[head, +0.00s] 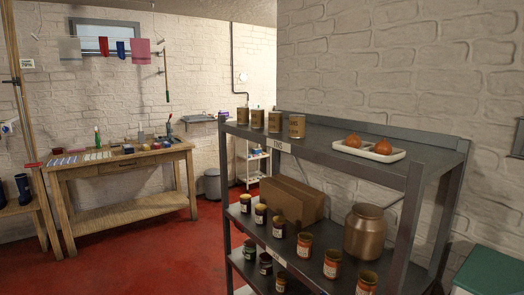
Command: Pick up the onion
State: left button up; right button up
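Two orange-brown, pointed round things that look like onions sit in a white two-part tray (396,156) on the top of the grey shelf unit (330,147), at the right of the head view. The left onion (354,140) and the right onion (383,146) stand side by side, pointed ends up, one in each part of the tray. Neither of my grippers is in view, and nothing is seen touching the onions.
Several tan cans (275,121) line the top shelf's left end. Lower shelves hold a cardboard box (292,202), a bronze pot (365,232) and several jars (331,263). A wooden workbench (125,208) stands at the left wall. Red floor (140,265) is clear before the bench.

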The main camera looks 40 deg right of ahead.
aim_at(354, 140)
jog(key=i, duration=2.6)
jog(key=z, duration=3.7)
